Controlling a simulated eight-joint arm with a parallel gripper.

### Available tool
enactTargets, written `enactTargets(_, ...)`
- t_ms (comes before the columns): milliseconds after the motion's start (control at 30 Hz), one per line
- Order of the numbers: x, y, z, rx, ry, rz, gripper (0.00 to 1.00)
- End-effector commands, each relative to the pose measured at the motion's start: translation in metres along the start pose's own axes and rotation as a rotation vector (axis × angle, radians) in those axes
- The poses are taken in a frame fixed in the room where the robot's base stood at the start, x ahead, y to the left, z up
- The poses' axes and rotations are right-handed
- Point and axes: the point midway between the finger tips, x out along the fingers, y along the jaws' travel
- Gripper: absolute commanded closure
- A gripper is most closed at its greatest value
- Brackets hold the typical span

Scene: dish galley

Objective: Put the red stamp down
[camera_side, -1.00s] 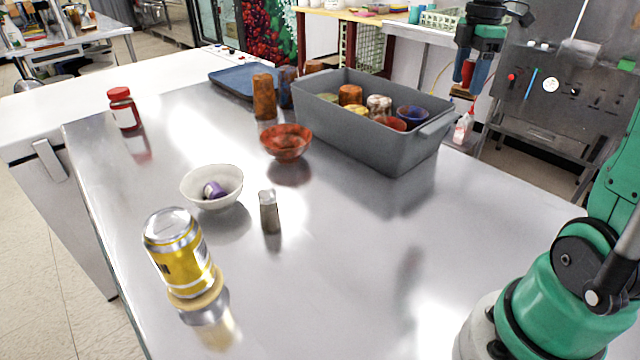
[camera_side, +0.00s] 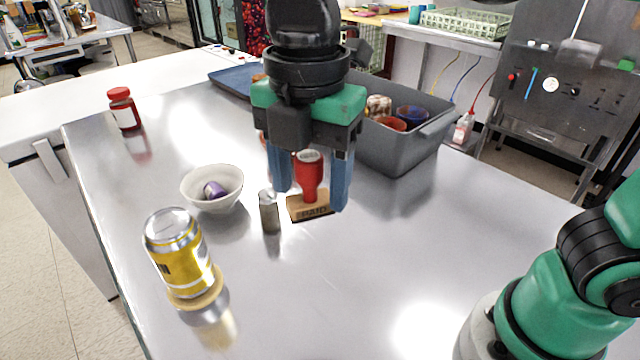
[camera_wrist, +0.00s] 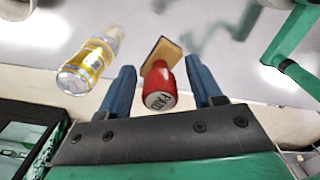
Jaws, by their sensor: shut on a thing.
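The red stamp has a red handle (camera_side: 309,181) and a flat wooden base (camera_side: 311,208) with dark lettering on its edge. My gripper (camera_side: 310,197) points down with its blue fingers on either side of the handle, shut on it. The stamp is upright, base down, over the middle of the steel table, just right of a small metal shaker (camera_side: 269,211). I cannot tell whether the base touches the table. In the wrist view the red stamp (camera_wrist: 160,86) sits between the two fingers (camera_wrist: 161,66), its round labelled top facing the camera.
A yellow can (camera_side: 181,255) stands on a round base at front left, also in the wrist view (camera_wrist: 88,66). A white bowl (camera_side: 226,180) holds a purple item. A grey bin (camera_side: 387,150) is behind my gripper. A red-lidded jar (camera_side: 124,110) stands far left.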

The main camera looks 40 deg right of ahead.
Motion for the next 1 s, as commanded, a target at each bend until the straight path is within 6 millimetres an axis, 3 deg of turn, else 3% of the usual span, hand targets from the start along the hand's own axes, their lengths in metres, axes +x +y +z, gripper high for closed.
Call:
enactTargets(167,0.026,-0.001,-0.003,-0.009,0.000,0.000,0.91)
enactTargets(700,0.138,-0.001,-0.003,-0.008,0.000,0.000,0.91)
enactTargets(1000,0.162,-0.001,-0.003,-0.008,0.000,0.000,0.91)
